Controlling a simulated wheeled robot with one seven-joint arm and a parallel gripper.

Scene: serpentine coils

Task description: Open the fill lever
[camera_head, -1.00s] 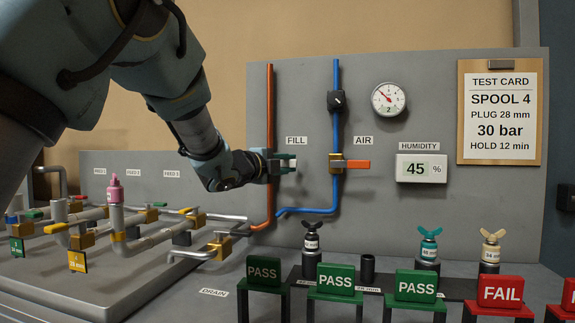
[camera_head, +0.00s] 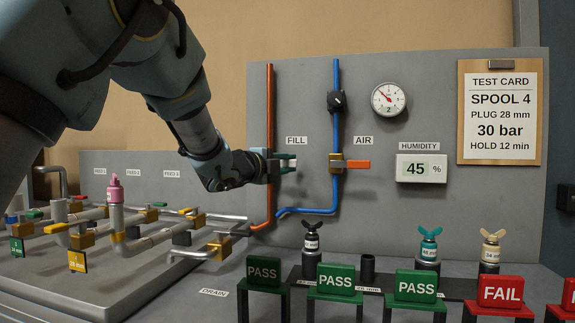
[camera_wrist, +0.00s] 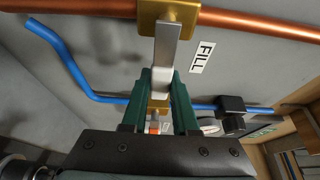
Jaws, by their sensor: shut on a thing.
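The fill lever is a pale metal bar (camera_wrist: 167,45) coming out of a brass valve body (camera_wrist: 166,12) on the copper-orange fill pipe (camera_head: 270,90). My gripper (camera_head: 283,164) is at the fill valve, just below the FILL label (camera_head: 296,141). In the wrist view its green fingers (camera_wrist: 161,100) stand on both sides of the lever, shut on it. In the head view my gripper and wrist hide the valve body and most of the lever, and only a pale tip shows at the fingers.
The blue air pipe (camera_head: 336,110) runs close to the right, with a black knob (camera_head: 337,101) and an orange air lever (camera_head: 357,164). A gauge (camera_head: 388,99) and a humidity display (camera_head: 421,169) are further right. PASS blocks (camera_head: 335,279) and plugs stand on the bench below.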

